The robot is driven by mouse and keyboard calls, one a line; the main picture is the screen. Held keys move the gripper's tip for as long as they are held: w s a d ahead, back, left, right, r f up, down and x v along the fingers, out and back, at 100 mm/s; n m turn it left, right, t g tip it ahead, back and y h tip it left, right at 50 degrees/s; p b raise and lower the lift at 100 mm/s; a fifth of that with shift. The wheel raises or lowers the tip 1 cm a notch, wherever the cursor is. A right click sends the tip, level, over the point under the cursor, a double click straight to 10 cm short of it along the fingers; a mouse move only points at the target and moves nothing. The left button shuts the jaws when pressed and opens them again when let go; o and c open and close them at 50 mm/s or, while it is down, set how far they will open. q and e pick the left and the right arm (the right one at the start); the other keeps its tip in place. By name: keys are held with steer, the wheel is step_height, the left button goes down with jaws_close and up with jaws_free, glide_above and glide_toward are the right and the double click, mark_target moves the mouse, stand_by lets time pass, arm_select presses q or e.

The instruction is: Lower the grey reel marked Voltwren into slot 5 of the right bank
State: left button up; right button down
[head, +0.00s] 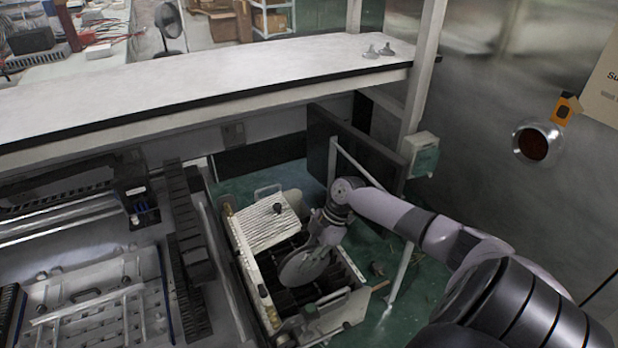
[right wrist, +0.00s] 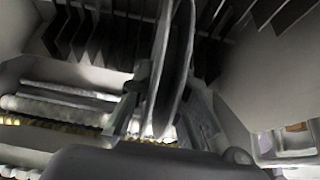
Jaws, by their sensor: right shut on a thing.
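The grey reel (head: 302,268) is a flat disc, tilted, held over a pale open box with dark slot dividers (head: 345,268). My right gripper (head: 318,246) is shut on its upper edge. In the right wrist view the reel (right wrist: 174,65) shows nearly edge-on between the fingers (right wrist: 160,125), with rows of dark dividers (right wrist: 110,28) beyond it. The reel hides part of the slots, and I cannot tell whether its lower edge is inside one. No slot number or Voltwren marking is readable. My left gripper is not in view.
A white ribbed panel (head: 268,222) lies at the box's back end. A long white bench (head: 180,85) spans behind. A machine bed with metal plates (head: 95,300) stands left. A pale upright post (head: 402,265) stands close right of the box. Green floor (head: 425,275) shows beyond it.

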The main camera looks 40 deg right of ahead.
steer(key=shift+f, duration=0.15)
steer(key=shift+f+b, duration=1.1)
steer(key=shift+f, duration=0.05)
steer(key=shift+f, duration=0.35)
steer(key=shift+f+b, duration=0.55)
steer(key=shift+b, duration=0.1)
steer(key=shift+f, duration=0.15)
steer(key=c, duration=1.5)
jaws_free()
steer(key=shift+o, duration=0.4)
